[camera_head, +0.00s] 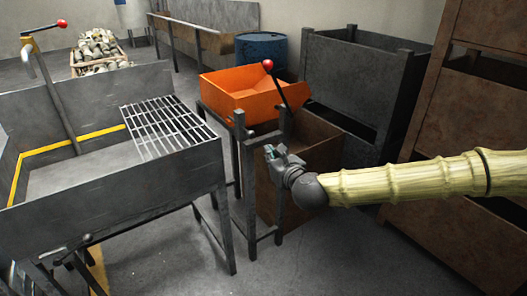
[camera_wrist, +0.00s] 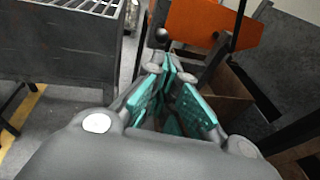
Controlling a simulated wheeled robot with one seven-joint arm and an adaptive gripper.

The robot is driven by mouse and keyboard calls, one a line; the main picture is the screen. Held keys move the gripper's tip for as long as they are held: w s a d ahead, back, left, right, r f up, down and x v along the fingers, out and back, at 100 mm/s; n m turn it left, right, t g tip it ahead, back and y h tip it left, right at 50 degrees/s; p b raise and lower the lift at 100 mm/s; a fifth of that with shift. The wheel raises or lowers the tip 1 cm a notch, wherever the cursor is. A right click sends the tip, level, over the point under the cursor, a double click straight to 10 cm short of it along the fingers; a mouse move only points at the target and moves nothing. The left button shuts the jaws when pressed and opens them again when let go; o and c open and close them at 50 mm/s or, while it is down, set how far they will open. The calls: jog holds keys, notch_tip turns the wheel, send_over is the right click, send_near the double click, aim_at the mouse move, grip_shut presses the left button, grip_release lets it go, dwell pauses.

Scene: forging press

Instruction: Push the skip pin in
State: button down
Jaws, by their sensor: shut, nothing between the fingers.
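The orange skip (camera_head: 240,92) sits on a dark steel stand (camera_head: 240,150), and it also shows at the top of the wrist view (camera_wrist: 212,24). A dark lever with a red knob (camera_head: 267,65) rises at the skip's front right. A small dark round end (camera_wrist: 162,35) shows by the stand post in the wrist view, just beyond my fingertips; I cannot tell whether it is the skip pin. My gripper (camera_head: 271,152) is shut and empty in front of the stand, its teal-padded fingers (camera_wrist: 168,66) pointing towards the stand. I cannot tell whether it touches anything.
A grey trough with a grate (camera_head: 168,128) stands at left. A blue drum (camera_head: 262,50) and dark crates (camera_head: 350,85) stand behind. The floor in front is clear.

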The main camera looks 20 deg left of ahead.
jog(key=shift+v, duration=0.85)
jog(key=s+d+f+n+g+h, duration=0.15)
jog(key=s+f+n, duration=0.3)
jog(key=f, duration=0.45)
jog(key=s+d+f+n+g, duration=0.1)
jog(key=s+f+n+g, duration=0.15)
jog(key=s+f, duration=0.45)
jog(key=s+d+f+n+g+h, duration=0.15)
jog(key=s+d+f+n, duration=0.35)
jog(key=f, duration=0.5)
jog(key=s+d+f+n+g+h, duration=0.1)
jog(key=s+d+f+n+g, duration=0.15)
jog(key=s+d+f, duration=0.5)
jog(key=s+d+f+n+g+h, duration=0.1)
jog(key=s+d+f+n+h, duration=0.2)
jog(key=s+d, duration=0.45)
jog(key=s+d+f+n+g+h, duration=0.15)
jog(key=s+d+f+n, duration=0.35)
jog(key=d, duration=0.6)
jog(key=s+d+f+n+g+h, duration=0.2)
jog(key=s+d+n, duration=0.3)
jog(key=d, duration=0.4)
notch_tip(320, 180, up, 12)
jog(key=p, duration=1.2)
jog(key=shift+a, duration=0.35)
